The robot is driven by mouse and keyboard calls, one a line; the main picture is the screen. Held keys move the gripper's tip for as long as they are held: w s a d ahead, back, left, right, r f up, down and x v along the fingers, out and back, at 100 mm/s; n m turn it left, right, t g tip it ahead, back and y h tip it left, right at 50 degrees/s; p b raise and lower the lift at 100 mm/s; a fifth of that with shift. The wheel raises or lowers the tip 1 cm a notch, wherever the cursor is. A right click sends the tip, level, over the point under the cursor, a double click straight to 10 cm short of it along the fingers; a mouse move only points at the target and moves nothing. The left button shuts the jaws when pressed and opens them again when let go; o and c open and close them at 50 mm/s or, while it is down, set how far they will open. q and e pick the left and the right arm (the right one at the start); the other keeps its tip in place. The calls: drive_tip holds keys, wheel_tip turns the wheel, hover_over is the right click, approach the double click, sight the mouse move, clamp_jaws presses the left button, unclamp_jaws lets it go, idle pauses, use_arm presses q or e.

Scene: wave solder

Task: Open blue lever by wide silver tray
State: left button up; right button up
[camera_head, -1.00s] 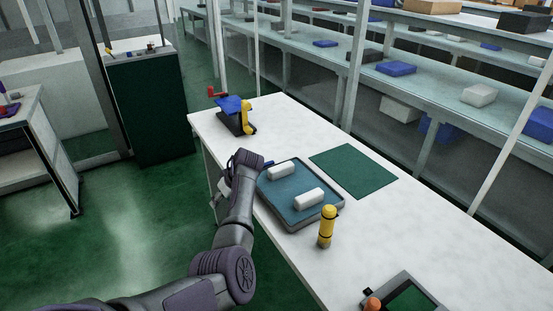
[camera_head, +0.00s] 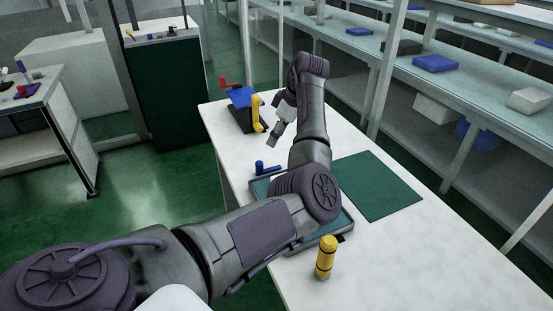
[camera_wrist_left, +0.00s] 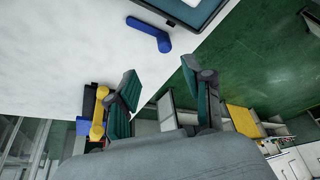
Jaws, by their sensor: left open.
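The blue lever (camera_head: 266,168) sits on the white table beside the tray's far-left corner. It also shows in the left wrist view (camera_wrist_left: 150,33), above the gap between my fingers, with the tray's corner (camera_wrist_left: 205,12) next to it. The wide tray (camera_head: 344,228) has a grey rim and blue-green floor, mostly hidden by my left arm. My left gripper (camera_head: 274,138) is open and empty, above the table beyond the lever and apart from it. In the left wrist view its two fingers (camera_wrist_left: 158,84) stand wide apart. My right gripper is not in view.
A blue, yellow and black device with a red knob (camera_head: 244,108) stands on the table's far end, close to my left gripper. A yellow cylinder (camera_head: 325,257) stands upright near the tray. A green mat (camera_head: 376,187) lies to the right. Shelves run behind the table.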

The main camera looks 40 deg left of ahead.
use_arm(q)
hover_over(260, 162)
drive_tip(key=d, duration=0.2)
wheel_tip(260, 162, down, 5)
drive_tip(key=x, duration=0.5)
drive_tip(key=w+p+x, duration=0.1)
drive_tip(key=x, duration=0.1)
drive_tip(key=shift+s+d+f, duration=0.15)
drive_tip(key=shift+f, duration=0.3)
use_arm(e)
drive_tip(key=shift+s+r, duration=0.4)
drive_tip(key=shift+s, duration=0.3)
use_arm(q)
drive_tip(key=shift+c, duration=0.2)
clamp_jaws()
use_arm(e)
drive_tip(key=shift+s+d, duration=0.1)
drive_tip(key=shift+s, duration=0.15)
